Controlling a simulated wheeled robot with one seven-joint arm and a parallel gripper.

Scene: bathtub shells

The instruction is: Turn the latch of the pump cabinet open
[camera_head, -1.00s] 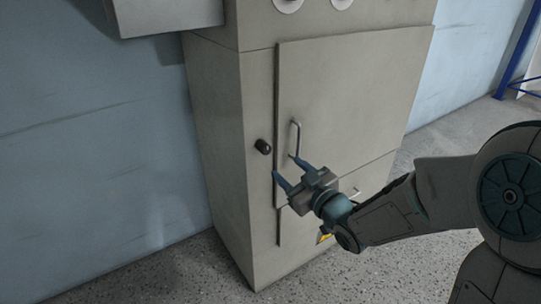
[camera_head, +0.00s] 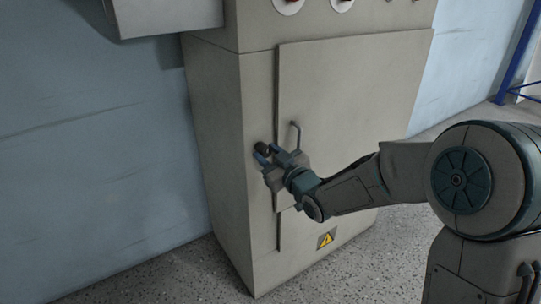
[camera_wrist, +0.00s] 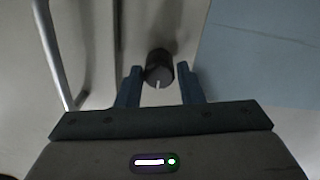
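The pump cabinet (camera_head: 350,90) is a tall grey box with a closed door. Its latch is a black round knob (camera_head: 262,148) on the frame left of the door. In the wrist view the knob (camera_wrist: 159,68) shows a pale mark pointing down toward my gripper. My gripper (camera_head: 266,154) is at the knob, and in the wrist view its two blue fingers (camera_wrist: 160,84) stand apart with the knob between and slightly beyond their tips. A gap shows on each side, so the gripper is open. Part of the knob is hidden by the fingers in the head view.
A bar handle (camera_head: 296,136) stands out from the door just right of the knob; it is at left in the wrist view (camera_wrist: 52,52). A yellow warning sign (camera_head: 326,239) is low on the cabinet. A blue wall (camera_head: 90,150) lies left.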

